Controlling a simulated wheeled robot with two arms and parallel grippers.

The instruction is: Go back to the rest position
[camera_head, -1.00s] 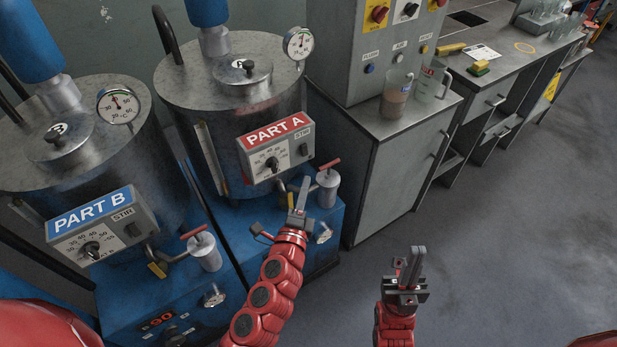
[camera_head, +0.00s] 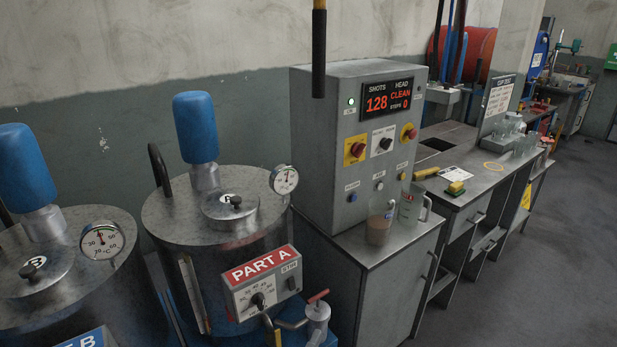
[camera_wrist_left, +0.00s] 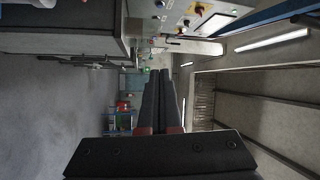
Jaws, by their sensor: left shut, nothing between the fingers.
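My left gripper (camera_wrist_left: 160,72) shows in the left wrist view, its two dark fingers side by side and shut with nothing between them. It points out into the open room, clear of any surface. In the head view I make out neither gripper and no arm. My right gripper is in no current view.
The PART A tank (camera_head: 215,215) and a second tank (camera_head: 45,265) stand at left. The grey control cabinet (camera_head: 330,150) is in the middle. A dark rod (camera_head: 319,55) hangs before it. A bench (camera_head: 455,180) runs right; the floor (camera_head: 560,270) there is clear.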

